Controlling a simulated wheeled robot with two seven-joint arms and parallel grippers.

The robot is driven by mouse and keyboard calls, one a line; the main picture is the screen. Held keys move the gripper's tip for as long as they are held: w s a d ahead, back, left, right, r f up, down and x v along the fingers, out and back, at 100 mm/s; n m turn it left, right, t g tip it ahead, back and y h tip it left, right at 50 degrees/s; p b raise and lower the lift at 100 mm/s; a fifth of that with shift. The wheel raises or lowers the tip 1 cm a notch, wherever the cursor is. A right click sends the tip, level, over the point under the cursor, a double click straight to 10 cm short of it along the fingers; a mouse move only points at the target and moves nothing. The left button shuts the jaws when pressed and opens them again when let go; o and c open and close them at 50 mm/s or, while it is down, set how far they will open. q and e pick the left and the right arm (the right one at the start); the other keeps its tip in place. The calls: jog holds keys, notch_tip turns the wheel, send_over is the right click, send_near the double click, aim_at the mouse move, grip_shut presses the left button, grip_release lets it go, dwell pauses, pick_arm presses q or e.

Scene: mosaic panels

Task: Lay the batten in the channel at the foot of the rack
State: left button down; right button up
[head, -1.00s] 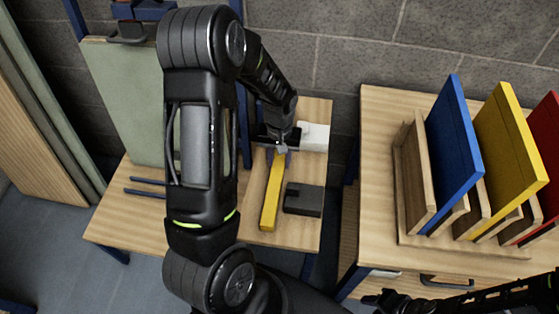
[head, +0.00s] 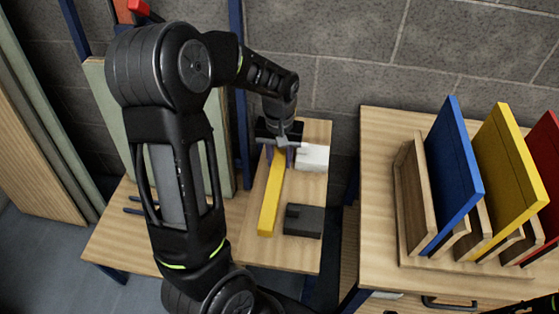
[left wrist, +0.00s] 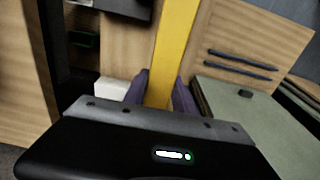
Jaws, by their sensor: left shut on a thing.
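The batten (head: 270,200) is a long yellow bar over the left wooden table. My left gripper (head: 279,148) is shut on its far end. In the left wrist view the batten (left wrist: 173,50) runs away from between the purple fingers of my left gripper (left wrist: 160,92). I cannot tell whether the batten touches the tabletop. The rack is blue posts (head: 242,110) with a pale green panel (head: 108,115) leaning in it, partly hidden by my left arm. The channel is not clearly visible; two dark bars (left wrist: 240,64) lie on the table beside the panel. My right gripper is not in view.
A dark grey block (head: 303,221) and a white block (head: 313,157) sit right of the batten. On the right table (head: 375,215), a wooden stand (head: 412,195) holds blue, yellow and red panels. Other boards lean at the far left.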

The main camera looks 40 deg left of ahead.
pick_arm(q)
jog(key=shift+s, duration=0.1)
dwell(0.4)
jog(key=shift+r, duration=0.25)
jog(key=w+d+r+m, duration=0.2)
jog(key=w+d, duration=0.3)
jog(key=d, duration=0.3)
jog(key=w+d+r+m, duration=0.3)
jog(key=w+d, duration=0.1)
jog(key=d, duration=0.4)
jog(key=shift+w+d+r+m, duration=0.25)
jog(key=shift+w+r+m, duration=0.05)
jog(key=shift+w+m, duration=0.1)
